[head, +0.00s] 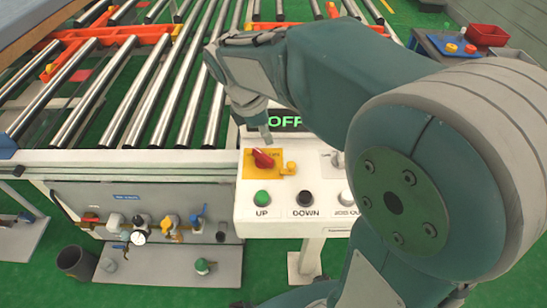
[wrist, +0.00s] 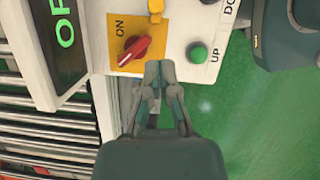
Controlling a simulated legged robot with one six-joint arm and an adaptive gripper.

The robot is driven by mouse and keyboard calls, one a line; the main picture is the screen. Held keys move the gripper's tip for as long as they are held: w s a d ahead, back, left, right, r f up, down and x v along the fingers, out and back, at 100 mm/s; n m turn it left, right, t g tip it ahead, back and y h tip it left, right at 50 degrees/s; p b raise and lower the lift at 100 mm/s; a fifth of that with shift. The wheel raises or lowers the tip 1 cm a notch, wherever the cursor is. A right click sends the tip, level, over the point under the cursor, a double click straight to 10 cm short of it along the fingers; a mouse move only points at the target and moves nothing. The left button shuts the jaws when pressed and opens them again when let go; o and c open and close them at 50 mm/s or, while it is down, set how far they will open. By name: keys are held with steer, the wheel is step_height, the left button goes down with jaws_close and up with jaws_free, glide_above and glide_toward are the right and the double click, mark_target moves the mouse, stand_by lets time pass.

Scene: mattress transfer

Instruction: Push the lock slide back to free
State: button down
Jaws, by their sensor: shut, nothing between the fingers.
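The lock slide (head: 291,168) is a small yellow block at the right edge of the yellow plate (head: 252,172) around a red rotary knob (head: 263,158). In the wrist view the slide (wrist: 156,7) is at the top edge, partly cut off, beside the plate (wrist: 124,60) and the red knob (wrist: 134,50). My gripper (head: 267,136) points down just above the knob in the head view. In the wrist view its fingertips (wrist: 159,67) are together and empty, just below the plate's corner. They look apart from the slide. I cannot tell their exact height above the panel.
The white panel carries a green UP button (head: 262,198), a black DOWN button (head: 305,198) and a white jog button (head: 347,197). A display (head: 285,122) above reads OFF in green. Metal rollers (head: 160,100) lie to the left. Valves line the board (head: 140,200) below.

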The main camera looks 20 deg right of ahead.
steer(key=shift+w, duration=0.1)
glide_toward(285, 172)
steer(key=x, duration=0.5)
steer(key=shift+f, duration=0.25)
stand_by(0.4)
steer(key=shift+s+d, duration=0.3)
steer(key=shift+d, duration=0.55)
steer(key=shift+s+d, duration=0.35)
steer(key=shift+d, duration=0.55)
steer(key=v, duration=1)
steer(key=shift+a, duration=0.15)
steer(key=shift+r, duration=0.15)
